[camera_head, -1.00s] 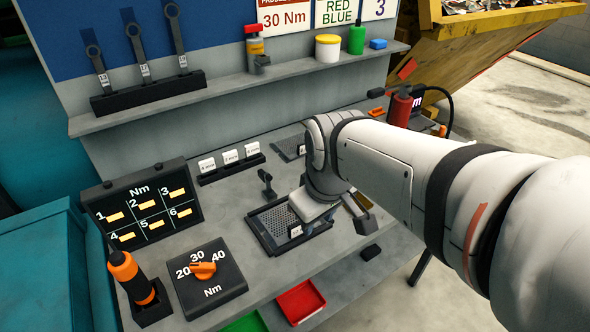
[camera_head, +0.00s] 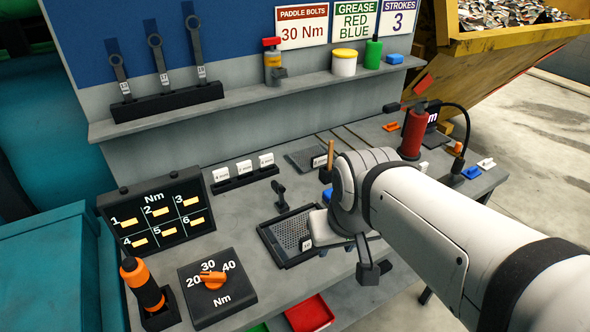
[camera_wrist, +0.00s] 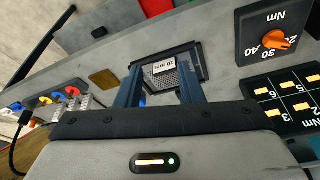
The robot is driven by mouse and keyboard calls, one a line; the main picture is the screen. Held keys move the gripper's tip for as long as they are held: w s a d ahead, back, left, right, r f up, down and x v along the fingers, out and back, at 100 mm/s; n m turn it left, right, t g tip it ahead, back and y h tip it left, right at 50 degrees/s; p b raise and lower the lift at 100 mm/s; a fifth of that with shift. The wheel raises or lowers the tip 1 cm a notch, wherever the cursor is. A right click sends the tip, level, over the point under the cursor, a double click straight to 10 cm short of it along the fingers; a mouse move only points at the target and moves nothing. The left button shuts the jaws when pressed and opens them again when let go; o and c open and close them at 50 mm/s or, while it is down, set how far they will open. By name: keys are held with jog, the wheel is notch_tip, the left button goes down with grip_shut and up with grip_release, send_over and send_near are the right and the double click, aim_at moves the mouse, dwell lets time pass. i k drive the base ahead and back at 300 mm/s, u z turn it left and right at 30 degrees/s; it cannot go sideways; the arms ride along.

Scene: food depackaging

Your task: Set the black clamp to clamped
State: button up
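A small upright black piece with a lever-like head (camera_head: 279,192) stands on the bench behind the perforated tray (camera_head: 269,244); it looks like the black clamp, but its clamped or unclamped state is too small to tell. I cannot make it out in the wrist view. My gripper (camera_wrist: 160,91) is open and empty, its two fingers apart over the bench. The tray (camera_wrist: 206,56) shows beyond and between the fingers, with a "10 mm" label.
An orange-knobbed torque dial (camera_head: 213,280), a lit Nm panel (camera_head: 158,216) and an orange-handled driver (camera_head: 143,284) stand left. A red cylinder (camera_head: 413,132) stands back right.

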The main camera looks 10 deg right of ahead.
aim_at(279, 189)
jog(key=u, duration=0.7)
jog(key=k, duration=1.15)
jog(key=z, duration=0.6)
jog(key=i, duration=1.5)
jog(key=z, duration=0.05)
